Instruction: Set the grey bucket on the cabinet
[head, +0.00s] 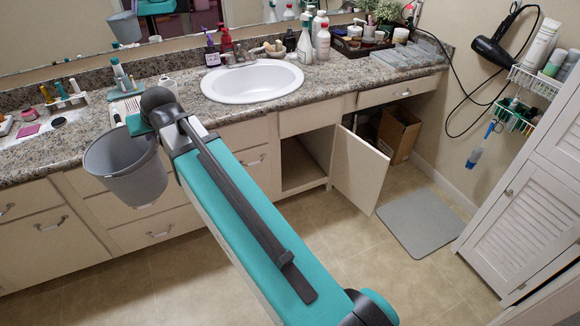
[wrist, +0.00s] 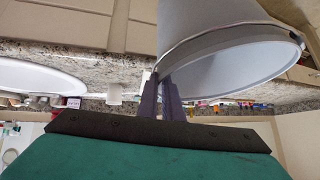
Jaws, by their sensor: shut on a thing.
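The grey bucket (head: 128,180) hangs roughly upright, open end up, from my gripper (head: 142,124) at the left in the head view. My gripper's fingers (wrist: 165,98) are shut on the bucket's rim in the wrist view, where the bucket (wrist: 225,65) fills the upper right. The cabinet (head: 225,145) is a long cream unit with drawers, doors and a speckled granite top (head: 180,85). In the head view the bucket overlaps the cabinet's front edge and drawer fronts; its exact distance from them is unclear. My wrist hides part of the countertop behind it.
A white oval sink (head: 252,82) is set into the top. Bottles (head: 305,45), a tray (head: 365,45) and folded grey cloths (head: 415,55) crowd the right; small toiletries (head: 60,92) stand at the left. A cabinet door (head: 358,170) hangs open. A grey mat (head: 422,222) lies on the floor.

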